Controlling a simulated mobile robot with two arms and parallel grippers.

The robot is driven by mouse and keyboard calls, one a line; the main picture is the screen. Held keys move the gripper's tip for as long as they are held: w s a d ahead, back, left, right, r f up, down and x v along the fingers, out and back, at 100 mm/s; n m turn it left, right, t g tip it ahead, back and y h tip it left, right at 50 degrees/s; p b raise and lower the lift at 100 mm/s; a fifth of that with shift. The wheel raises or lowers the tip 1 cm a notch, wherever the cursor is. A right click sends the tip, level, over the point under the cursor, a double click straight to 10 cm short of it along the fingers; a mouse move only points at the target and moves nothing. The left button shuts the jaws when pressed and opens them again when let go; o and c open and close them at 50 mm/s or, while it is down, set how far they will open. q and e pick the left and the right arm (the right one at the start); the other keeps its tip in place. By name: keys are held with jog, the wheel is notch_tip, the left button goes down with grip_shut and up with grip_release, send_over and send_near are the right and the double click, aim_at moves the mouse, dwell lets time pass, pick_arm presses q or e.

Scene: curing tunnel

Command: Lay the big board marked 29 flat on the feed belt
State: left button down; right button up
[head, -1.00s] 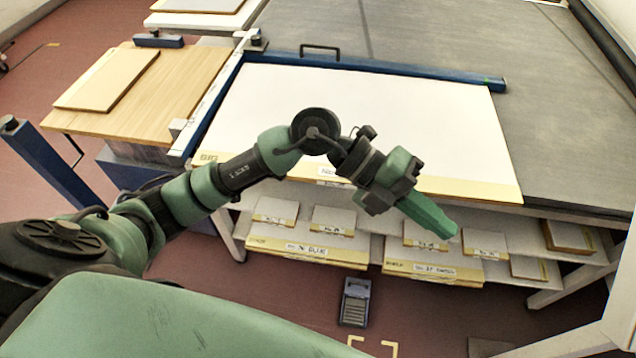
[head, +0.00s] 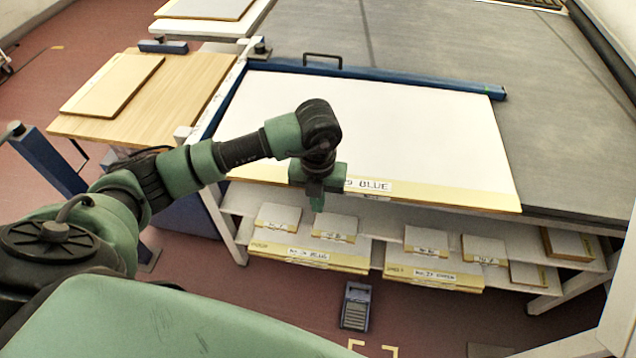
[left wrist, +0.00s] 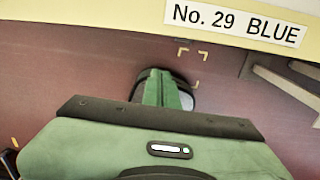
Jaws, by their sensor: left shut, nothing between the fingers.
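The big white board (head: 400,120) with a yellow front edge lies flat on the grey feed belt (head: 545,130), against the blue bar at its back. Its label shows "9 BLUE" in the head view and "No. 29 BLUE" on the yellow edge (left wrist: 130,12) in the left wrist view. My left gripper (head: 317,205) is shut and empty, pointing down at the board's front edge and covering part of the label. In the left wrist view its fingers (left wrist: 162,90) are together over the floor, apart from the label. My right gripper is not in view.
A blue bar (head: 400,79) with a black handle runs along the board's back edge. Shelves below hold several smaller labelled boards (head: 310,251). A wooden side table (head: 190,85) carries a board at the left. A small grey-blue device (head: 356,306) sits on the floor.

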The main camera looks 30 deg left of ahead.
pick_arm(q)
jog(key=w, duration=0.1)
jog(key=w+f+p, duration=0.1)
jog(key=w+a+f+p, duration=0.1)
jog(key=w, duration=0.1)
dwell(0.4)
